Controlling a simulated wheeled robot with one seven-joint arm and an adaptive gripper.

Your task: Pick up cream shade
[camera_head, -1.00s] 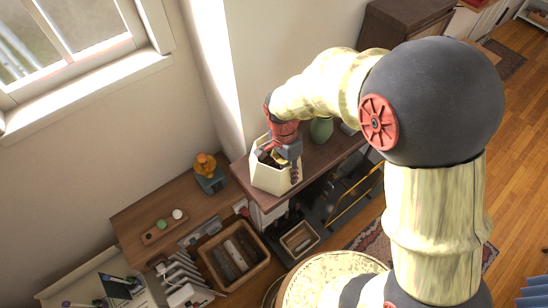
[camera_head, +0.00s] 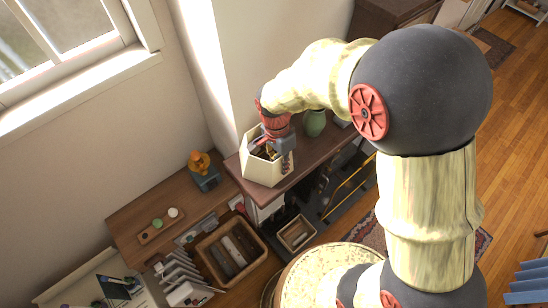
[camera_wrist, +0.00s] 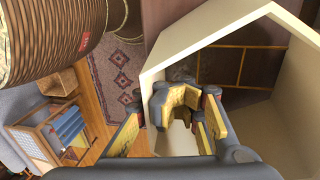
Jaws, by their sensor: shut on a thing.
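The cream shade (camera_head: 263,173) is an open, angular, hollow cream piece at the near left end of the brown shelf top (camera_head: 232,162). In the wrist view the shade (camera_wrist: 275,25) fills the right side, its open mouth facing the camera. My gripper (camera_head: 284,153) is at the shade's right rim in the head view. In the wrist view my gripper (camera_wrist: 172,112) straddles the shade's wall, with yellow-padded fingers on both sides, and is shut on it. The fingers hide part of the rim. I cannot tell whether the shade's base touches the shelf.
A green vase (camera_head: 315,123) stands on the shelf close behind my gripper. A lower wooden desk (camera_head: 135,218) to the left carries an orange-and-blue object (camera_head: 203,170). A wooden crate (camera_head: 230,252) is below. The white wall is close behind the shelf.

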